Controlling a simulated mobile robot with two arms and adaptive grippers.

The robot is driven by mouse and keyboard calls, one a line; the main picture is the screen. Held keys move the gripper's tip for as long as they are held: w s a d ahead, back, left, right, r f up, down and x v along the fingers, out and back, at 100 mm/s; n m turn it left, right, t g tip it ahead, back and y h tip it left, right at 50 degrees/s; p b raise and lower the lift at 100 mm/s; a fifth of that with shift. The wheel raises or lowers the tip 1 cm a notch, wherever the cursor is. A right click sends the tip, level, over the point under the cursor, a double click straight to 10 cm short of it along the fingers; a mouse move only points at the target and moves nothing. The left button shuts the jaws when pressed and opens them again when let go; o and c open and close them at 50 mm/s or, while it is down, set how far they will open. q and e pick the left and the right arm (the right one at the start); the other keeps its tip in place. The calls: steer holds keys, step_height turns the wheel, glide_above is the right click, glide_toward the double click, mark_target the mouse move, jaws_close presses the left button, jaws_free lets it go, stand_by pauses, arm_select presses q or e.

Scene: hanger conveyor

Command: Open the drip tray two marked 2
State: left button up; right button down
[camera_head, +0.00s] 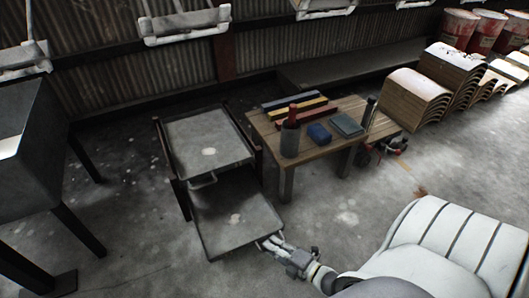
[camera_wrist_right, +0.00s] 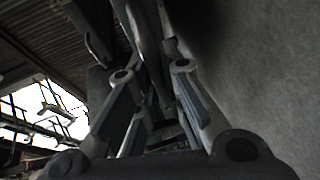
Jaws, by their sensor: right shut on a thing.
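A dark rack (camera_head: 178,185) holds two grey metal drip trays, one above the other. The upper tray (camera_head: 190,135) sits within the rack, with a handle (camera_head: 202,181) on its front. The lower tray (camera_head: 215,200) is slid well out toward me. Each has a pale patch on its floor; no number 2 is readable. My right gripper (camera_head: 270,241) is at the front right edge of the lower tray, shut on its handle, which the fingers mostly hide. In the right wrist view its finger links (camera_wrist_right: 155,95) surround a dark, unclear part. My left gripper is not in view.
A grey bin on legs (camera_head: 40,120) stands left. Concrete floor in front of the lower tray is clear.

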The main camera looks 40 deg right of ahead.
steer(key=shift+s+a, duration=0.2)
steer(key=shift+s, duration=0.65)
steer(key=shift+s+a, duration=0.2)
steer(key=shift+s, duration=0.6)
steer(key=c, duration=1.5)
jaws_free()
steer(key=v, duration=1.2)
